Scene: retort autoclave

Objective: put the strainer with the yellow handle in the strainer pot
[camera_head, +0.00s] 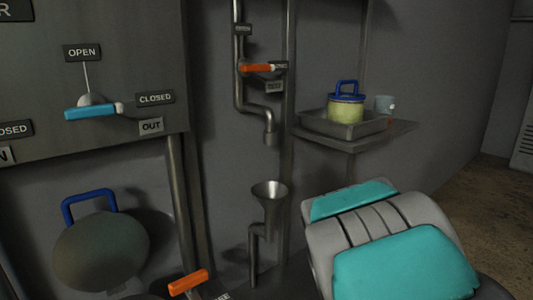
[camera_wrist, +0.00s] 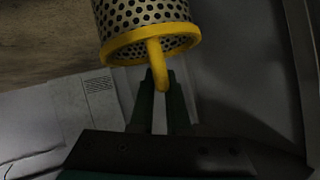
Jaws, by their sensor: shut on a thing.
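In the wrist view, the strainer (camera_wrist: 148,20) is a perforated metal cylinder with a yellow rim and a yellow handle (camera_wrist: 157,65). My gripper (camera_wrist: 160,82) is shut on the yellow handle, with the strainer beyond the fingertips. The strainer's far end is cut off by the picture's top edge. Neither the strainer nor my gripper shows in the head view. No vessel in view can be clearly told as the strainer pot.
A funnel (camera_head: 270,195) stands below a pipe outlet. A round lid-like part (camera_head: 100,252) with a blue handle is at lower left.

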